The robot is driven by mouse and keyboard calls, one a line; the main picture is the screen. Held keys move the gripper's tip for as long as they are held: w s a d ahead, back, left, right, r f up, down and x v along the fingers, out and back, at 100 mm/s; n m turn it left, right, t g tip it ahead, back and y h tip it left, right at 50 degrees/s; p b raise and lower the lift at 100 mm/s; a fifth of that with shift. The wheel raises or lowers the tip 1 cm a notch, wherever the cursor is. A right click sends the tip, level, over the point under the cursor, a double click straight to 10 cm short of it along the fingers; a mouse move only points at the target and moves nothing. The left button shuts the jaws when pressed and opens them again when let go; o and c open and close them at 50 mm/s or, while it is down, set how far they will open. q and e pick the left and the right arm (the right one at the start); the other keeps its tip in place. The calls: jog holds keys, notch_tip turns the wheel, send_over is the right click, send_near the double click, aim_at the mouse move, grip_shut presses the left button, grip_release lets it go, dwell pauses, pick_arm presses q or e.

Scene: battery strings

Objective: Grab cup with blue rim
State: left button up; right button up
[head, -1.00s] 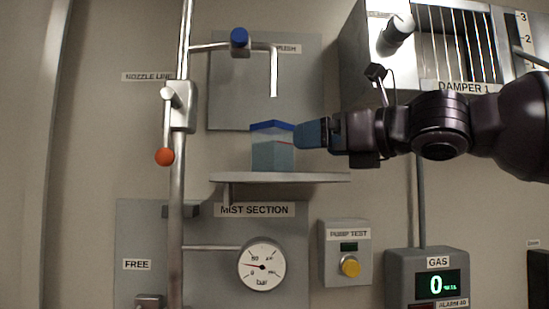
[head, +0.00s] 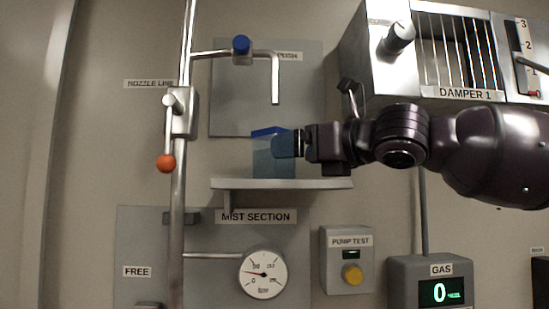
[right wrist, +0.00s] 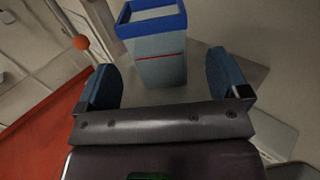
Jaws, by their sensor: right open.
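The cup with the blue rim (head: 262,158) stands upright on a small wall shelf (head: 225,183) in the head view. It is a grey, square-sided cup; the right wrist view shows its blue rim and a red line on its side (right wrist: 160,65). My right gripper (head: 284,146) is at the cup's right side and hides part of it. In the right wrist view my right gripper (right wrist: 166,82) is open, with one blue finger on each side of the cup's lower part and gaps between them. My left gripper is not in view.
A bent spout (head: 275,85) with a blue knob (head: 241,45) hangs above the cup. A vertical pipe with an orange-ended lever (head: 166,163) stands to the left. A gauge (head: 263,274) and a pump test box (head: 346,262) are below the shelf.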

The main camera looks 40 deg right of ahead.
jog(key=shift+w+a+p, duration=0.1)
jog(key=shift+w+p, duration=0.2)
jog(key=shift+w, duration=0.2)
jog(key=shift+w+r, duration=0.1)
jog(key=shift+r, duration=0.05)
jog(key=shift+w+a+p, duration=0.1)
jog(key=shift+w+p, duration=0.1)
jog(key=shift+p, duration=0.1)
jog(key=shift+w+a+r, duration=0.1)
jog(key=shift+w+a, duration=0.15)
jog(key=shift+w, duration=0.35)
jog(key=shift+p+x, duration=0.45)
jog(key=shift+x, duration=0.6)
jog(key=shift+w+a, duration=0.1)
jog(key=shift+w, duration=0.4)
jog(key=shift+c, duration=0.4)
jog(key=c, duration=0.7)
jog(key=shift+c, duration=1.4)
